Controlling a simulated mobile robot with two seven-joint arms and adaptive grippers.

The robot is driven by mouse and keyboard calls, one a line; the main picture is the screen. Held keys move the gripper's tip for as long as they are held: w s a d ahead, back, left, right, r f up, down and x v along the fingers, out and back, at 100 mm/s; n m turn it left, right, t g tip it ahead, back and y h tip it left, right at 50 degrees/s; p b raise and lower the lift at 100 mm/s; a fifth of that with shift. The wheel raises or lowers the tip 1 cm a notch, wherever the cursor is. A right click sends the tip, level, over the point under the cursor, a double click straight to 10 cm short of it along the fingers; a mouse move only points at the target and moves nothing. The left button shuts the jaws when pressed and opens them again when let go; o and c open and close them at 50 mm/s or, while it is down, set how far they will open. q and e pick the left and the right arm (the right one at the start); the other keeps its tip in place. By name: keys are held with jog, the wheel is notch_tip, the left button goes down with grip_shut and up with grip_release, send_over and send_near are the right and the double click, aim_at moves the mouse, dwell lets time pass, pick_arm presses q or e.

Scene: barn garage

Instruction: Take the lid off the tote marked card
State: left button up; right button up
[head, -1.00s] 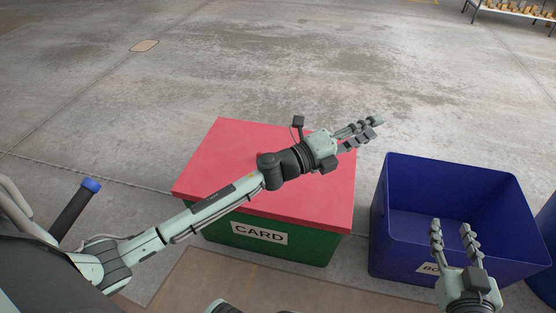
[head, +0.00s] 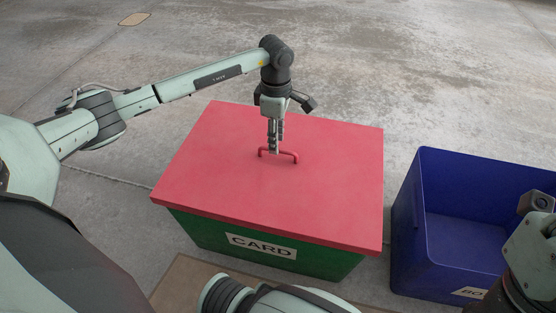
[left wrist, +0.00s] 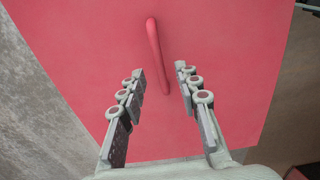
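The red lid (head: 225,165) lies flat on the green tote (head: 205,230), whose front label reads CARD. A red bar handle (head: 287,154) stands up from the middle of the lid. My left gripper (head: 275,150) points down over the lid, its fingertips at the handle. In the left wrist view the fingers (left wrist: 163,78) are open, with the handle (left wrist: 155,50) running between and ahead of the tips, not gripped. My right gripper's body (head: 535,245) is at the right edge; its fingers cannot be made out.
A blue open tote (head: 460,198) stands right of the green one, with a narrow gap between them. A brown mat (head: 180,285) lies in front. The concrete floor behind the totes is clear.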

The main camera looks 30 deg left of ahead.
aim_at(278, 158)
pick_arm(q)
jog(key=f, duration=0.2)
jog(key=f+b, duration=0.1)
jog(key=f, duration=0.1)
jog(key=shift+d+f, duration=0.2)
jog(key=shift+f, duration=0.05)
jog(key=shift+c, duration=0.3)
grip_shut()
jog(key=shift+r, duration=0.1)
